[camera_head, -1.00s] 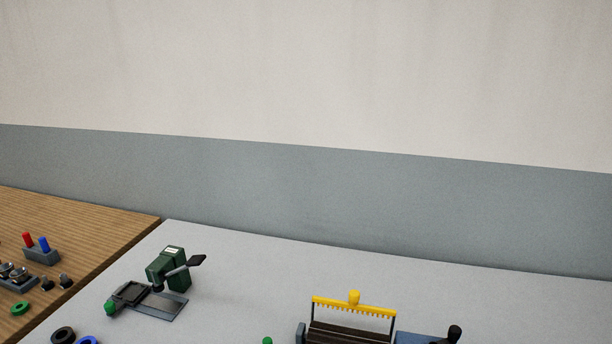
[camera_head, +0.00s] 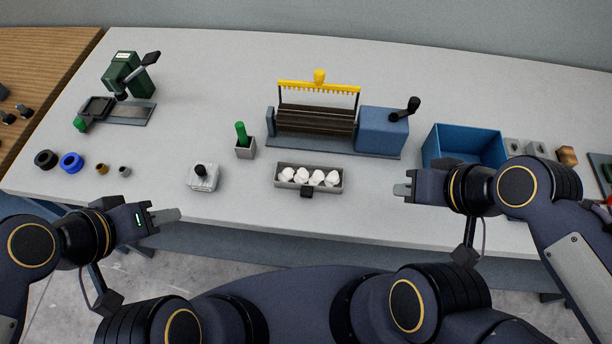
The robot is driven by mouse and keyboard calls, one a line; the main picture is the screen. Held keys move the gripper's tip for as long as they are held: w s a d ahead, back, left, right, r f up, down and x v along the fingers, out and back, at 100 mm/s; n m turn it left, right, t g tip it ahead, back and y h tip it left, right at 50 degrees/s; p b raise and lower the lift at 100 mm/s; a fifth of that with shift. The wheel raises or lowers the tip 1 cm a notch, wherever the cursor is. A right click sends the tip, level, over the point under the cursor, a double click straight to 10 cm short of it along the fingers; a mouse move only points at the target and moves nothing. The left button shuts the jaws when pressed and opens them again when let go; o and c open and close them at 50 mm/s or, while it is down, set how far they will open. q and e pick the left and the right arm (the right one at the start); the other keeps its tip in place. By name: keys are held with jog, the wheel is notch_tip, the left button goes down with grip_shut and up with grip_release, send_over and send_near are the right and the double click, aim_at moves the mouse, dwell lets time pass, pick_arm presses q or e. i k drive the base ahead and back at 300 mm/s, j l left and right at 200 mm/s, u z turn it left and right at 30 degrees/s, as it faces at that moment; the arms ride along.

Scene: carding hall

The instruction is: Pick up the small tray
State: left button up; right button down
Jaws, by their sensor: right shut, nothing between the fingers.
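The small tray (camera_head: 337,185) is a shallow grey box near the front middle of the grey table. Several white tufts (camera_head: 317,178) lie in it, and a dark knob (camera_head: 307,192) is on its front side. My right gripper (camera_head: 403,189) is right of the tray, apart from it, shut and empty. My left gripper (camera_head: 165,216) is at the table's front edge, well left of the tray. Its fingers show edge-on, so I cannot tell whether they are open.
Behind the tray stands a carding roller machine (camera_head: 382,131) with a yellow comb (camera_head: 318,86). A blue bin (camera_head: 465,133) is at right. A green-handled tool in a holder (camera_head: 245,150) and a clear box (camera_head: 203,178) stand left. A green press (camera_head: 131,75) is far left.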

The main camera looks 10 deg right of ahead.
aim_at(309, 178)
jog(key=k+z, duration=0.1)
jog(key=z, duration=0.4)
jog(key=l+z, duration=0.1)
jog(key=z, duration=0.4)
jog(key=k+l+z, duration=0.1)
jog(key=z, duration=0.4)
jog(key=k+j+u, duration=0.1)
jog(key=u, duration=0.25)
jog(key=j+u, duration=0.1)
jog(key=u, duration=0.2)
jog(key=k+j+u, duration=0.1)
jog(key=u, duration=0.25)
jog(key=l+u, duration=0.1)
jog(key=u, duration=0.75)
jog(key=l+u, duration=0.15)
jog(key=u, duration=0.75)
jog(key=k+l+u, duration=0.1)
jog(key=u, duration=0.3)
jog(key=k+l+u, duration=0.1)
jog(key=k+l, duration=0.55)
